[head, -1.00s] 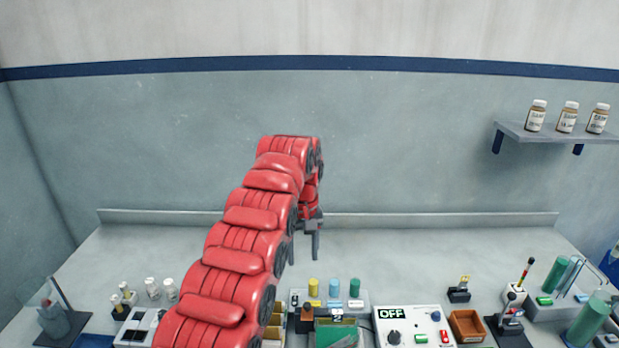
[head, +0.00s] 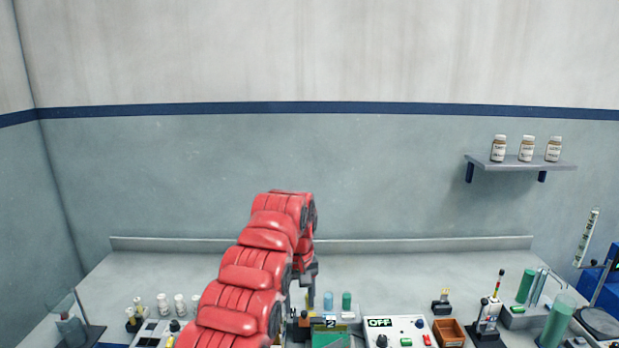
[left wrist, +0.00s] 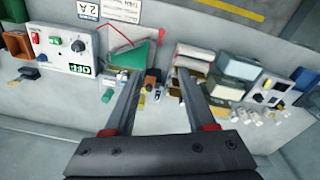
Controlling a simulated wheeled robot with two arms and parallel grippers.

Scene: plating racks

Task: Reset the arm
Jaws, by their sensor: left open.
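My left arm in red padding comes in from the lower left of the head view. Its left gripper (head: 300,296) points down above the back half of the workbench (head: 400,262). In the left wrist view the left gripper (left wrist: 158,72) has its two fingers well apart, with nothing held between them. Bench items show beyond the fingertips, and the fingers touch none that I can make out. My right gripper is in neither view.
A control box reading OFF (head: 400,335) and an orange-brown tray (head: 449,332) stand right of the arm. Small white-capped vials (head: 163,305) stand left. A wall shelf (head: 520,162) holds three bottles. The bench's back strip is clear.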

